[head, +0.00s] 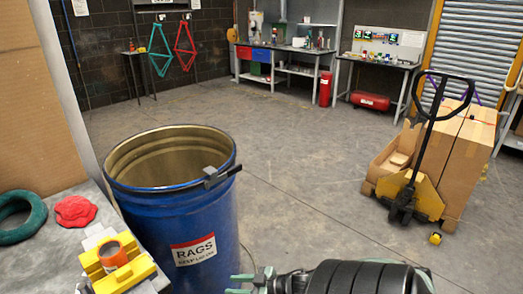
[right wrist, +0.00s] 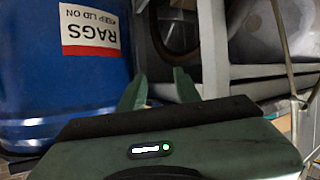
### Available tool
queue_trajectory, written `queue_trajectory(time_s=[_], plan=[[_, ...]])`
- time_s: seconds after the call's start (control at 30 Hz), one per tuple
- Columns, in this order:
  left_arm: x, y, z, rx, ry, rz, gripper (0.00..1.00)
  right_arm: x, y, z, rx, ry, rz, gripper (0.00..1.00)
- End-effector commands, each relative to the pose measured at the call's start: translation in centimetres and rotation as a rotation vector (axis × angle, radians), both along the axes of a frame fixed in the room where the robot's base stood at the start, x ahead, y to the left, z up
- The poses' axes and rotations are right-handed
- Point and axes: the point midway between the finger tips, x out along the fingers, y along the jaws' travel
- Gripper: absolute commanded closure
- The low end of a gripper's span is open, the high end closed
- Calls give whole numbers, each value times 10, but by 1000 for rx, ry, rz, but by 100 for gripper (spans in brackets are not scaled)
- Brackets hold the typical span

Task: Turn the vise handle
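I cannot make out a vise handle for certain in either view. A yellow block-like thing (head: 140,272), possibly part of a vise, sits at the front of the grey bench (head: 50,262) at lower left, with an orange roll (head: 112,255) on it. My right gripper (head: 236,285) is low in the head view, beside the blue drum (head: 205,225), to the right of the bench. Its two green fingers are apart and empty in the right wrist view (right wrist: 160,82), near the drum's side (right wrist: 60,85). My left gripper is not in view.
The open drum carries a RAGS label (head: 194,249). A pallet jack (head: 420,185) with cartons (head: 465,150) stands at right. The middle floor is clear.

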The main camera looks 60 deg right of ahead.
Motion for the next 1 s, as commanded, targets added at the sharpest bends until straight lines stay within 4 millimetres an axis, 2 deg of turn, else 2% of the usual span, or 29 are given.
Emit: queue_trajectory(time_s=[0.37,0.7,1.0], plan=[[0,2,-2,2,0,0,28,-33,-5,-71,-58,130,-116,67],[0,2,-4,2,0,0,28,-67,3,-128,-103,257,-186,67],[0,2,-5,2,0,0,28,-95,15,-167,-130,356,-220,67]])
